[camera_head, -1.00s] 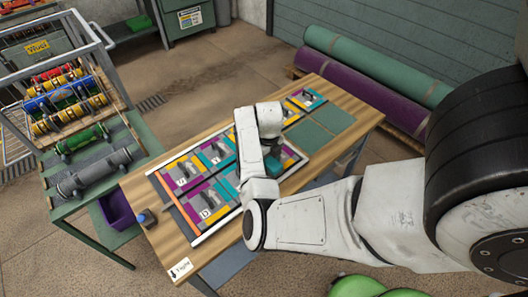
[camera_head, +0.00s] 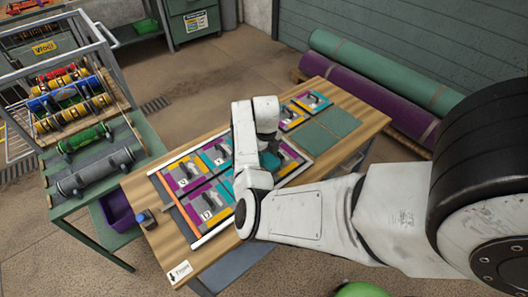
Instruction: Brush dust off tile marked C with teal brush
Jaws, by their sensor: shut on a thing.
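Several patterned tiles, purple, teal, grey and yellow, lie in a framed tray (camera_head: 212,237) on the wooden table. White letters show on some tiles; one at the near end (camera_head: 208,215) looks like a D. I cannot make out a C; my arm covers part of the tray. My gripper (camera_head: 268,147) points down over the tray's right part, mostly hidden by my own wrist. It is shut on a dark teal thing (camera_head: 270,161), apparently the teal brush. I cannot tell whether the bristles touch a tile, and dust is too small to see.
A small blue-topped item (camera_head: 146,218) stands at the table's left edge. More tiles (camera_head: 312,101) and plain green squares (camera_head: 338,121) lie at the table's far right. A green bench (camera_head: 97,200) with rollers stands left. Rolled rugs (camera_head: 385,75) lie behind.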

